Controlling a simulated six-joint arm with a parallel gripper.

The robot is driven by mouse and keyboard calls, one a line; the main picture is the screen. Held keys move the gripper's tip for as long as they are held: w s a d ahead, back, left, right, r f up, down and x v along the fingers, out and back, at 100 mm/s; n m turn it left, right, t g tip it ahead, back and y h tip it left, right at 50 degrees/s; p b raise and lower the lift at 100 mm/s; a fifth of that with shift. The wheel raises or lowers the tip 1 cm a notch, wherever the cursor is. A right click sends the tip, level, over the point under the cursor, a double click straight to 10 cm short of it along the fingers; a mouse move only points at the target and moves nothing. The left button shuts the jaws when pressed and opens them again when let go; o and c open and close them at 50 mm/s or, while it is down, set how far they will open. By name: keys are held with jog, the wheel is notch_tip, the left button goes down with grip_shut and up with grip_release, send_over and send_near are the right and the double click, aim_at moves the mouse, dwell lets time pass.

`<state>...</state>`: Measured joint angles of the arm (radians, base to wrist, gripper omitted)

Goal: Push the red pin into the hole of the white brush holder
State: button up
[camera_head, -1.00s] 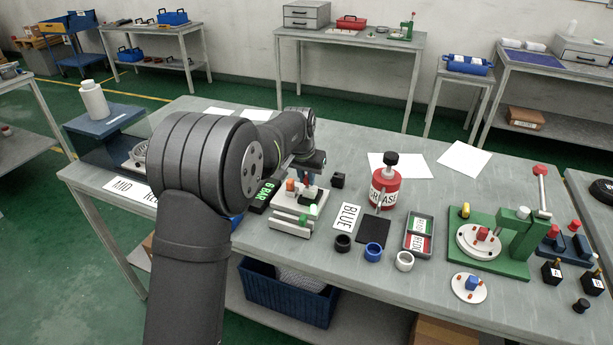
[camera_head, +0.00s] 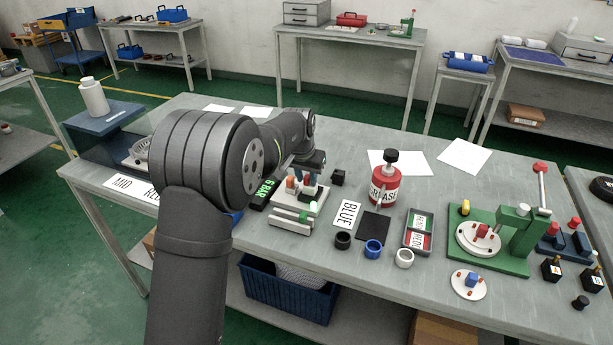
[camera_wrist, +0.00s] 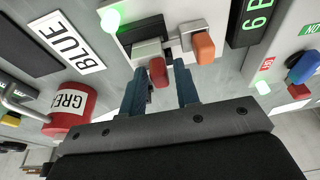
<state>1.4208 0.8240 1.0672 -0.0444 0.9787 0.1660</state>
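In the wrist view, the red pin (camera_wrist: 158,72) shows just beyond and between my gripper's two blue fingertips (camera_wrist: 160,80). The fingers stand apart, with a gap beside the pin. I cannot tell whether a finger touches it. Behind the pin is a small white block (camera_wrist: 147,50) next to a black part, which may be the brush holder; its hole is not visible.
An orange block (camera_wrist: 203,47) sits close beside the right finger. A green-lettered black display (camera_head: 264,193) is left of the fixture. The BLUE card (camera_head: 347,215), grease can (camera_head: 385,187) and colored rings stand to the right. A green press (camera_head: 513,250) is farther right.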

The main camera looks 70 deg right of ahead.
jog(key=shift+o, duration=0.7)
jog(key=shift+f, duration=0.15)
jog(key=v, duration=1.7)
jog(key=shift+r, duration=0.35)
jog(key=shift+f, duration=0.1)
jog(key=x, duration=1.7)
jog(key=shift+f, duration=0.2)
jog(key=shift+r, duration=0.15)
